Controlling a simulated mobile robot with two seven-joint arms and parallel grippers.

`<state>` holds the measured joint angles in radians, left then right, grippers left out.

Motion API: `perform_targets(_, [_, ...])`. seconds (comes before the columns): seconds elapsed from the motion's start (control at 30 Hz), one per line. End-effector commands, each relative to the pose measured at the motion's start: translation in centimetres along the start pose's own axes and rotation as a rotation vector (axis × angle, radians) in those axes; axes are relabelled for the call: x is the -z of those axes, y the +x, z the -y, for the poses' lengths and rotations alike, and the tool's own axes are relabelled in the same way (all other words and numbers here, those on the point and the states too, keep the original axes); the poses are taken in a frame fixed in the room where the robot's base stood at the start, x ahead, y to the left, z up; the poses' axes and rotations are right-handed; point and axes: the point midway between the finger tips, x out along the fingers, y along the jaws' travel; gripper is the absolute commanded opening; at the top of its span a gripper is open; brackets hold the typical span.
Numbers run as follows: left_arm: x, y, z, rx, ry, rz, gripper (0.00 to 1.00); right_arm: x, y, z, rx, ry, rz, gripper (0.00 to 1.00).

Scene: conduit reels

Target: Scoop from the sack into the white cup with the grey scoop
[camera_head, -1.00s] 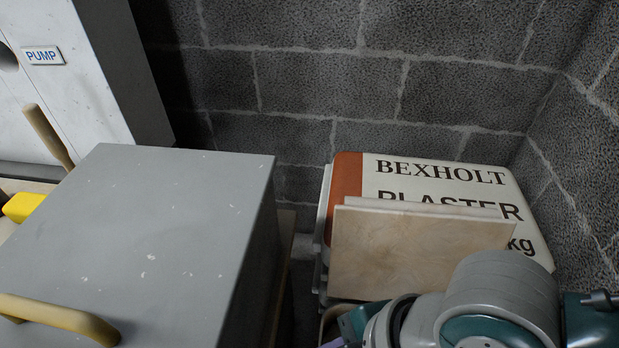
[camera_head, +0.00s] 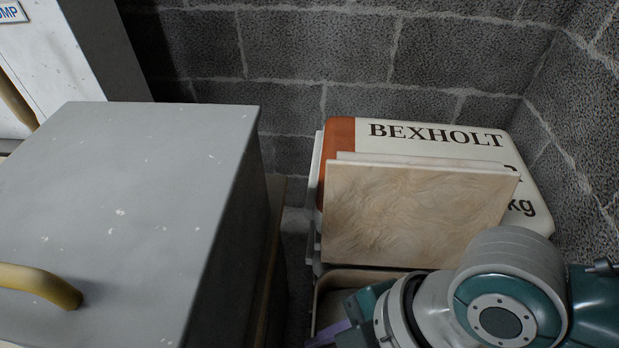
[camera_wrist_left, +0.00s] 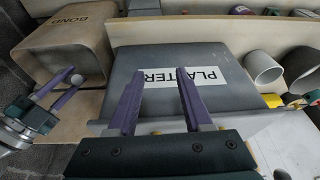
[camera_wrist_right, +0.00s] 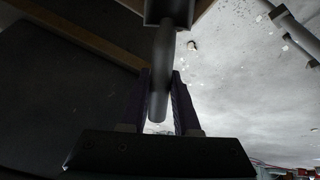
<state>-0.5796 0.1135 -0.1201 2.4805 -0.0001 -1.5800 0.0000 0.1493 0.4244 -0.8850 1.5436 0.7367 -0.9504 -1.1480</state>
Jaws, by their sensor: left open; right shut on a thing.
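A tan open-mouthed sack marked BOND (camera_wrist_left: 60,42) is at the upper left of the left wrist view. Its rim (camera_head: 345,279) shows in the head view, partly behind my right arm. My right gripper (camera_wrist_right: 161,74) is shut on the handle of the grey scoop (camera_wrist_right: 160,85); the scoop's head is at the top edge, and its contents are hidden. In the left wrist view these purple fingers are beside the sack's mouth. My left gripper (camera_wrist_left: 158,73) is open and empty.
A grey box (camera_head: 130,190) with a yellow handle (camera_head: 40,283) fills the left of the head view. Boards (camera_head: 415,215) and a BEXHOLT bag (camera_head: 440,140) stand behind the sack, near a block wall (camera_head: 320,50). A yellow item (camera_wrist_left: 271,100) lies near the cylinders.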

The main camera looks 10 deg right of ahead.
Motion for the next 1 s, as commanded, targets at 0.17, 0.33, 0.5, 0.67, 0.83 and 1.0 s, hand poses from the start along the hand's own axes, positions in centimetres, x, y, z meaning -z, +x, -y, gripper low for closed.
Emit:
perform_targets(0.17, [-0.9, 2.7, -0.1, 0.001, 0.001, 0.000, 0.50, -1.4, 2.0, 0.4, 0.000, 0.005, -0.025, 0.00])
perform_targets(0.33, [-1.6, 4.7, 0.0, 0.004, 0.005, 0.001, 0.50, -2.3, 3.2, 0.6, 0.000, 0.011, -0.051, 0.00])
perform_targets(0.5, [-2.2, 6.6, 0.0, 0.007, 0.009, 0.002, 0.50, -3.3, 4.5, 0.8, 0.000, 0.015, -0.074, 0.00])
perform_targets(0.67, [-2.8, 8.4, 0.0, 0.008, 0.010, 0.002, 0.50, -4.1, 5.7, 1.1, 0.001, 0.019, -0.098, 0.00])
perform_targets(0.83, [-3.4, 10.4, -0.1, 0.008, 0.010, 0.002, 0.50, -5.1, 7.0, 1.3, 0.000, 0.024, -0.121, 0.00])
perform_targets(1.0, [-3.7, 11.2, -0.1, 0.007, 0.009, 0.003, 0.50, -6.2, 8.1, 1.5, 0.001, 0.017, -0.087, 0.00])
